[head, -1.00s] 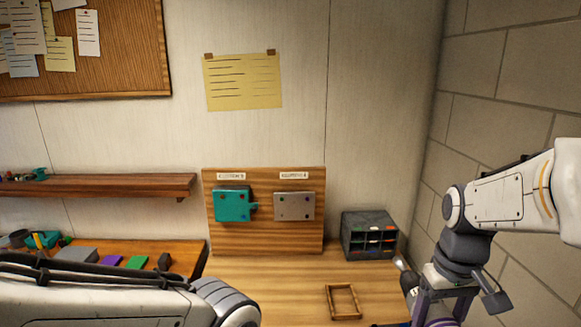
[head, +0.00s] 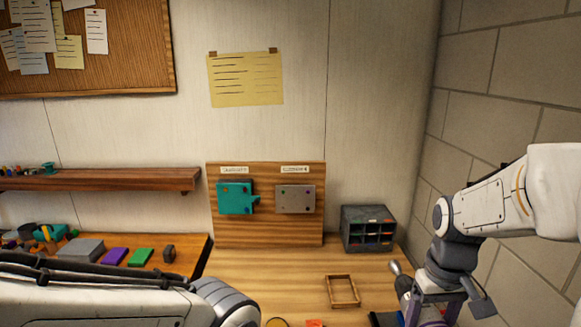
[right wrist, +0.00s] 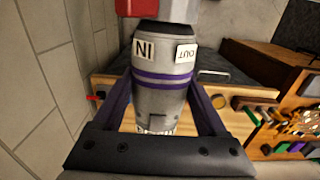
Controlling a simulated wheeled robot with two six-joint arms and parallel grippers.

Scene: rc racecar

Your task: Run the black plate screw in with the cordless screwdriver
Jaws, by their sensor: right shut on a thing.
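The cordless screwdriver (right wrist: 160,100) is a grey cylinder with purple bands and IN and OUT labels, upright in the right wrist view. My right gripper (right wrist: 162,85) is shut on it, one purple finger on each side. In the head view the right gripper (head: 432,308) is at the lower right, beside the bench's right edge. A teal plate (head: 234,197) and a grey plate (head: 295,199) are on the upright wooden board (head: 268,233). Small screw heads show on both; I cannot tell which is the black plate screw. My left gripper is outside the frame.
A dark compartment box (head: 369,229) stands on the bench, right of the board. A small wooden frame (head: 342,291) lies in front. Colored blocks and parts lie on the left bench (head: 190,255), under a shelf (head: 100,181). A brick wall (head: 520,85) bounds the right side.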

